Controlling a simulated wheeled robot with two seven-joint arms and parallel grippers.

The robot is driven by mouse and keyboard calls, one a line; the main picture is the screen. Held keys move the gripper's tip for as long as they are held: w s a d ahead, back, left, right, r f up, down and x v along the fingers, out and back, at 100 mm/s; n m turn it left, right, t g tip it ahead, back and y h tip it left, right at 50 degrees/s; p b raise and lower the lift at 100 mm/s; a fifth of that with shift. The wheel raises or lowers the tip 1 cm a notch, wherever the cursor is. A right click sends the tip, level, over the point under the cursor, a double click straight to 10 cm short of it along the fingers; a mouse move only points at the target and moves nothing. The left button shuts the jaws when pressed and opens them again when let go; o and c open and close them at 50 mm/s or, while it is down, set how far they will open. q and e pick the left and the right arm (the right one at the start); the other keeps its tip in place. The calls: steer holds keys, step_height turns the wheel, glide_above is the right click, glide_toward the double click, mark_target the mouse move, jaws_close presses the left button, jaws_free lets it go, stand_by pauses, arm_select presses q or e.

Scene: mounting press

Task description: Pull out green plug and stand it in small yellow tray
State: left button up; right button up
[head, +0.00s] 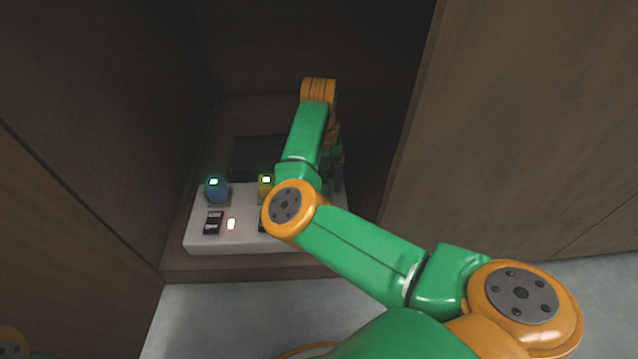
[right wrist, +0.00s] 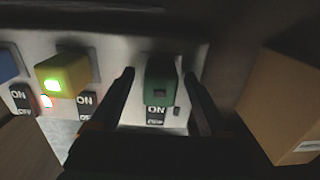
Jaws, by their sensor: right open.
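The green plug (right wrist: 161,88) sits in a pale power strip (right wrist: 112,58) in the right wrist view, with no light showing on its top. My right gripper (right wrist: 160,76) is open, with one finger on each side of the plug and visible gaps between. In the head view my right arm hides the green plug and the right gripper. The power strip (head: 215,243) also shows in the head view. I cannot see a small yellow tray in either view. My left gripper is not in view.
A yellow plug (right wrist: 62,75) with a lit top stands left of the green one, and a blue plug (head: 216,190) farther left. ON/OFF switches (right wrist: 155,114) line the strip. A tan box-like thing (right wrist: 280,95) is at the right. Dark wooden walls (head: 520,120) enclose the strip.

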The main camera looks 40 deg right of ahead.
stand_by(0.4)
jaws_close()
steer(key=shift+r+p, duration=3)
steer(key=shift+p, duration=0.05)
step_height(320, 180, up, 4)
steer(key=p, duration=0.4)
steer(key=shift+r, duration=0.2)
steer(key=shift+f, duration=0.15)
